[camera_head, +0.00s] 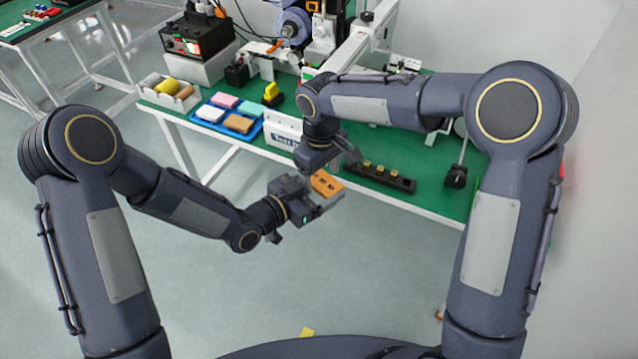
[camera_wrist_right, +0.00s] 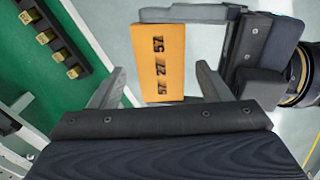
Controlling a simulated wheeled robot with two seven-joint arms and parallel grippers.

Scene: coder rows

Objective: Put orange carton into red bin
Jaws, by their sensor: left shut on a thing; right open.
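The orange carton (camera_head: 326,184) is held in the air just off the table's front edge. It also shows in the right wrist view (camera_wrist_right: 150,60), with dark digits on its face. My left gripper (camera_head: 322,196) is shut on it; its fingers also show at the carton's right side in the right wrist view (camera_wrist_right: 205,42). My right gripper (camera_head: 338,162) is open close above the carton. In the right wrist view its fingers (camera_wrist_right: 158,88) stand on either side of the carton's near end; I cannot tell whether they touch it. I cannot make out a red bin.
The green table (camera_head: 425,195) bears a black rack with yellow blocks (camera_head: 378,176), a blue tray of colored blocks (camera_head: 216,128), a white labelled box (camera_head: 283,132) and a black-handled tool (camera_head: 457,174). A small red patch (camera_head: 563,172) shows behind my right arm. Clear floor lies in front.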

